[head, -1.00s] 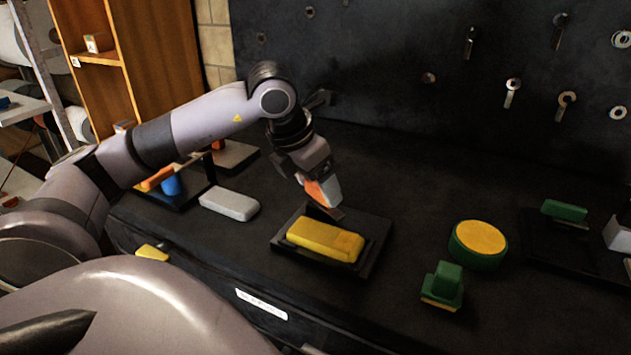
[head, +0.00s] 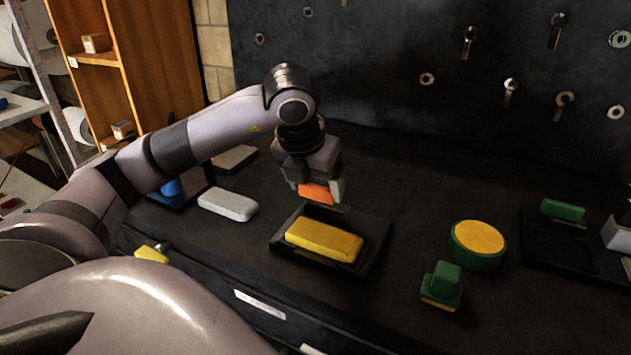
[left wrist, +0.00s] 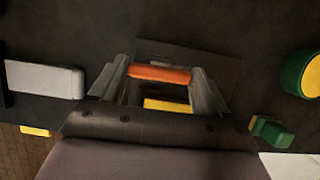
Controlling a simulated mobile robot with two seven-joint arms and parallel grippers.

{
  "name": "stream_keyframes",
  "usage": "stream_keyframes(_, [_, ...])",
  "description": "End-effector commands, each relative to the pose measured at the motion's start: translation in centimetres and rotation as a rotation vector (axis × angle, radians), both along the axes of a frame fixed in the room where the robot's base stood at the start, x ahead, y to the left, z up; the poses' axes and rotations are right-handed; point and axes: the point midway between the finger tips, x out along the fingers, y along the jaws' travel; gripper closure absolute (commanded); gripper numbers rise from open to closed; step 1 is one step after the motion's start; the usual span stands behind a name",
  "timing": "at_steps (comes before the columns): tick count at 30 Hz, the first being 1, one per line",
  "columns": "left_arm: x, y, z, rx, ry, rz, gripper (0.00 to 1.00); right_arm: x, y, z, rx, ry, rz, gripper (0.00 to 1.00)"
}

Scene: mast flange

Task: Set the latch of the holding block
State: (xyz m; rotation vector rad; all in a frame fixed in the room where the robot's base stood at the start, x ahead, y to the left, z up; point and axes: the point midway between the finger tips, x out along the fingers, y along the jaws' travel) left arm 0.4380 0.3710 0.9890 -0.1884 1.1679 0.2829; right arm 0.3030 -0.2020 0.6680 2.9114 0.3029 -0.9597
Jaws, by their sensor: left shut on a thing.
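The holding block seems to be the dark tray-like block (head: 372,262) on the dark bench, with a yellow bar (head: 324,240) lying in it. My left gripper (head: 321,194) is over the block's back edge, pointing down. It is shut on an orange bar (head: 316,194), possibly the latch. In the left wrist view the orange bar (left wrist: 159,74) spans between the two fingertips, and the yellow bar (left wrist: 167,106) shows below it. Whether the orange bar touches the block is hard to tell. My right gripper is not in view.
A pale grey block (head: 228,204) lies left of the holding block. To the right are a green round piece with a yellow top (head: 479,242) and a small green and yellow piece (head: 442,286). A dark panel with hung tools (head: 440,60) stands behind.

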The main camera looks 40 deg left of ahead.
Motion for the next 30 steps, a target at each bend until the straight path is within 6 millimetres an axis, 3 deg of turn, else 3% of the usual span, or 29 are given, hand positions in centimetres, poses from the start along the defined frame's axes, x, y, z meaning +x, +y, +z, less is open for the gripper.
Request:
stream_keyframes(7, [0.0,0.1,0.1,-0.002,-0.004,0.006,0.54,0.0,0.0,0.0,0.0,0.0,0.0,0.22])
stream_keyframes(8, [0.0,0.1,0.1,-0.002,-0.004,0.006,0.2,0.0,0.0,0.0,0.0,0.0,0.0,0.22])
stream_keyframes(10, [0.0,0.1,0.1,-0.002,-0.003,0.006,0.0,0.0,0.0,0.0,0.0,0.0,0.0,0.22])
stream_keyframes(19, [-0.1,0.0,0.5,-0.001,-0.003,0.002,0.0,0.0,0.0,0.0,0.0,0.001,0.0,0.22])
stream_keyframes(30, [-2.1,-0.7,5.6,-0.002,-0.006,0.004,0.0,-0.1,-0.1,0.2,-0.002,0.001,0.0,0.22])
